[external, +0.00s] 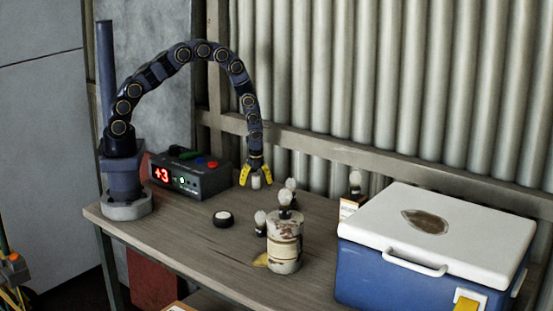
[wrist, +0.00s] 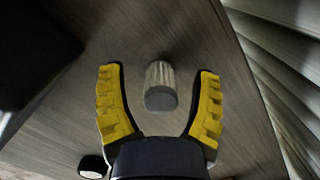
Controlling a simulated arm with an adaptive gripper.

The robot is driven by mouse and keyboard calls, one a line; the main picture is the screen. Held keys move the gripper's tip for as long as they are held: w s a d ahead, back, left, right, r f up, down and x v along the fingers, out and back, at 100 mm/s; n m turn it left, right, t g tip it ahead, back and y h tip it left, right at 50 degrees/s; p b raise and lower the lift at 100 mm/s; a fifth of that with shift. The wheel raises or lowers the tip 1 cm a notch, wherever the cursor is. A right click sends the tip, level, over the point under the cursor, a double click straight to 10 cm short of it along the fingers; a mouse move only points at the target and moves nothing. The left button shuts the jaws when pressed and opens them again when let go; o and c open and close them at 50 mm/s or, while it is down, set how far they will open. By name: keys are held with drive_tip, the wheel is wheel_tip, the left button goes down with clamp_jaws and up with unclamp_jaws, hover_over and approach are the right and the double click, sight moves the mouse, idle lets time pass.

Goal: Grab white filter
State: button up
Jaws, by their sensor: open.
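The white filter (wrist: 160,87) is a small pale ribbed cylinder on the wooden table. In the wrist view it lies between the two yellow fingers of my gripper (wrist: 160,100), with a gap on each side. In the external view my gripper (external: 256,178) points down above the back part of the table, and the filter (external: 256,182) shows pale between its fingertips. My gripper is open, and neither finger is seen touching the filter.
A box with a red display (external: 190,175) stands left of my gripper. A black round item with a white top (external: 223,219) lies in front. A worn canister (external: 285,252) and several bulbs stand to the right, beside a blue and white cooler (external: 430,240). A corrugated wall (external: 400,90) is behind.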

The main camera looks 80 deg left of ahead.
drive_tip(key=c, duration=1)
